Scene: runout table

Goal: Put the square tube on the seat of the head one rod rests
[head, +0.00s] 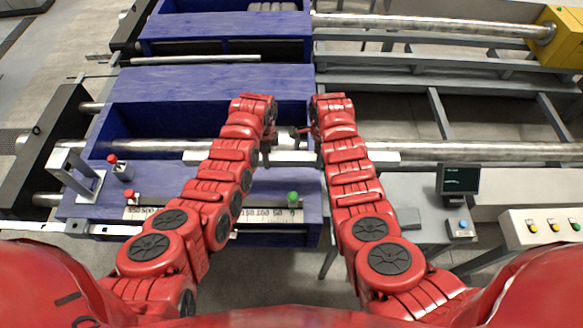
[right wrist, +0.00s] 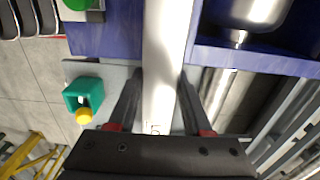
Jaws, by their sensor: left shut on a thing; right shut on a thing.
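The square tube (head: 375,158) is a long pale bar lying crosswise in the head view, above the near side of the blue machine. My left gripper (head: 268,142) is shut on it near its middle, mostly hidden by its own arm. My right gripper (head: 303,136) is shut on it a little further right. The right wrist view shows the tube (right wrist: 166,50) running between the right fingers (right wrist: 162,90). A steel rod (head: 160,146) runs lengthwise just behind the tube. I cannot tell which part is the seat of head one's rod rests.
The blue machine bed (head: 215,82) carries red buttons (head: 112,159), a green button (head: 293,197) and a grey bracket (head: 75,168) at left. A monitor (head: 460,180) and a button panel (head: 540,228) stand at right. Open frame beams (head: 440,115) lie behind the right arm.

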